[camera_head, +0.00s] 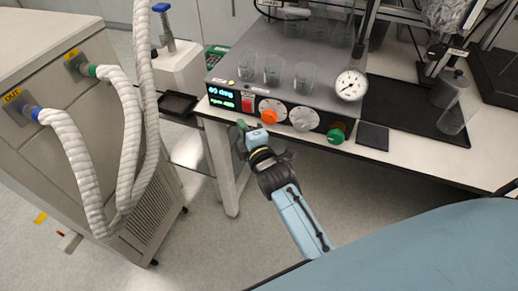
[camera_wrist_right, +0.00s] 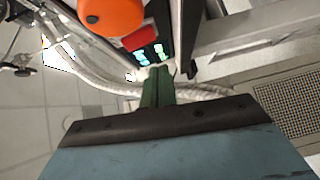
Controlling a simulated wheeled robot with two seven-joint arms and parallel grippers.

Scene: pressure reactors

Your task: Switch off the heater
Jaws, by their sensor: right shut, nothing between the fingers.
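The heater (camera_head: 292,82) is a grey-topped unit on the bench with a dark front panel. The panel carries a lit green and blue display (camera_head: 222,97), a red switch (camera_head: 247,102), an orange knob (camera_head: 269,116), a grey knob (camera_head: 304,119) and a green knob (camera_head: 337,132). My right gripper (camera_head: 241,126) is shut and empty, just below and in front of the red switch; whether it touches cannot be told. In the right wrist view the shut green fingers (camera_wrist_right: 158,75) point toward the display, with the red switch (camera_wrist_right: 141,38) and orange knob (camera_wrist_right: 112,15) beyond. My left gripper is not in view.
Glass beakers (camera_head: 273,70) stand on the unit, beside a round gauge (camera_head: 350,85). A dark tray (camera_head: 405,107) holds a metal cylinder at the right. A cabinet with white hoses (camera_head: 75,165) stands at the left. Open floor lies below the bench.

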